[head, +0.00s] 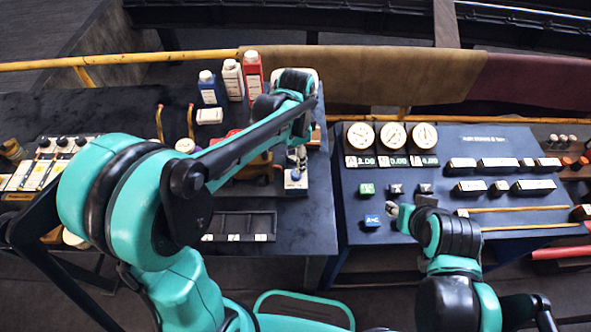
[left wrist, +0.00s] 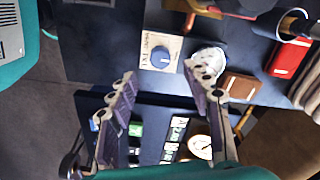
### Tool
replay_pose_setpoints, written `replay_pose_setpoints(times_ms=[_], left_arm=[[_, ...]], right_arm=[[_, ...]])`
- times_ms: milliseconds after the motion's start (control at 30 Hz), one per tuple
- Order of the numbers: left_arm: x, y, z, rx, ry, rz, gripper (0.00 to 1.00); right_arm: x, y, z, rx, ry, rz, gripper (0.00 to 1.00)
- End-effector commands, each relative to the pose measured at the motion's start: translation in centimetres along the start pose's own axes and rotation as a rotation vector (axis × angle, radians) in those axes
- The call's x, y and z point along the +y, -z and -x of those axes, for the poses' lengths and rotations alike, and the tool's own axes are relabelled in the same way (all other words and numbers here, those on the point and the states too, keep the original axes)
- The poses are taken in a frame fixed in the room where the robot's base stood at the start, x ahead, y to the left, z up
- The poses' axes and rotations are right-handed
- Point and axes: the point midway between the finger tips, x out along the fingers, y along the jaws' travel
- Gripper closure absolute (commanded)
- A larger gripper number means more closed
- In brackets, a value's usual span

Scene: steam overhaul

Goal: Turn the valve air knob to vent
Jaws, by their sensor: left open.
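The valve air knob is a round blue knob (head: 295,174) on a small pale box near the right edge of the dark left bench. In the left wrist view, the blue knob (left wrist: 160,57) sits on a beige plate with small lettering that I cannot read. My left gripper (head: 297,156) is just above and behind the knob in the head view, partly hidden by its arm. In the left wrist view, its two fingers (left wrist: 160,72) are spread apart, with the knob beyond the gap between their tips. It holds nothing. My right gripper (head: 393,209) is over the right panel; its fingers are too small to judge.
The right panel (head: 350,190) carries three round gauges (head: 393,136), digital readouts and several labelled blocks. Blue, white and red bottles (head: 253,75) stand behind my left arm. A black divided tray (head: 240,222) lies in front of the knob. A gap separates the benches.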

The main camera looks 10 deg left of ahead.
Motion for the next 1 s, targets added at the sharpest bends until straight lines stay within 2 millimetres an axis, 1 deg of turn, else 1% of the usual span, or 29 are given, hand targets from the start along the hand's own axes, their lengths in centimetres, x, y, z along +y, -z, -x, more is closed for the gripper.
replay_pose_setpoints(times_ms=[200,300,400,533,800,867,900,1000], left_arm=[[0.0,0.0,-3.7,0.001,0.001,0.001,0.5],[0.0,0.0,-5.3,0.001,0.001,0.002,0.5],[0.0,0.0,-6.4,0.001,0.001,0.002,0.5],[0.0,0.0,-7.2,0.001,0.001,0.003,0.5],[0.0,0.0,-7.2,0.001,0.001,0.003,0.5],[0.0,0.0,-7.2,0.001,0.001,0.003,0.66],[0.0,0.0,-7.2,0.001,0.002,0.003,0.77],[0.0,0.0,-7.2,0.001,0.001,0.003,1.0]], right_arm=[[0.0,-0.8,-1.1,0.0,0.0,0.0,0.6],[0.0,-1.1,-1.5,0.0,0.0,0.0,0.6],[0.0,-1.3,-1.8,0.0,0.0,0.0,0.6],[0.0,-1.4,-1.9,0.0,0.0,0.0,0.6],[0.0,-1.4,-1.9,0.0,0.0,0.0,0.6],[0.0,-1.4,-1.9,0.0,0.0,0.0,0.6],[0.0,-1.4,-1.9,0.0,0.0,0.0,0.6],[0.0,-1.4,-1.9,0.0,0.0,0.0,0.6]])
